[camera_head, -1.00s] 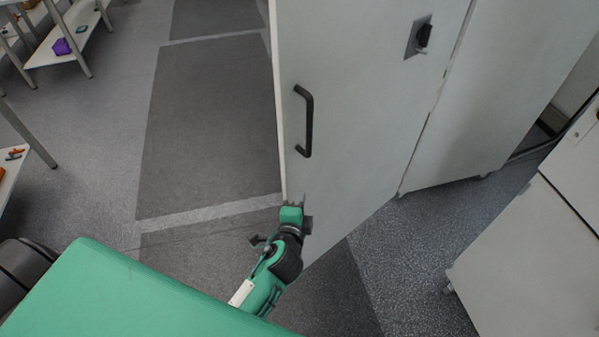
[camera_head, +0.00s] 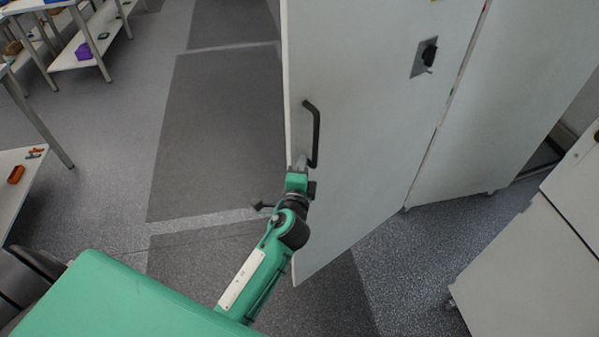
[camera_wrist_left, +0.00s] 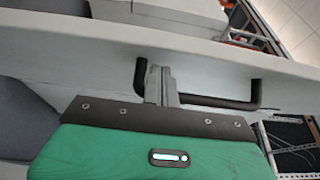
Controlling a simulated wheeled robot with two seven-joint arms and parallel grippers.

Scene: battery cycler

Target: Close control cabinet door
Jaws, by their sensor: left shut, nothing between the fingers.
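The control cabinet door (camera_head: 365,130) is a tall pale grey panel standing open, with its free edge to the left. A black bar handle (camera_head: 313,135) is near that edge and a black rotary switch (camera_head: 425,58) is higher up. My left gripper (camera_head: 300,164) is shut and empty at the handle's lower end. In the left wrist view, my left gripper's fingers (camera_wrist_left: 163,85) overlap one end of the black handle (camera_wrist_left: 215,102). I cannot tell whether they touch it. My right gripper is not in view.
The pale cabinet body (camera_head: 480,120) adjoins the door on the right. Another pale cabinet (camera_head: 530,265) stands at lower right. Shelving tables (camera_head: 90,48) with small objects stand at upper left. The grey floor (camera_head: 215,130) left of the door is clear.

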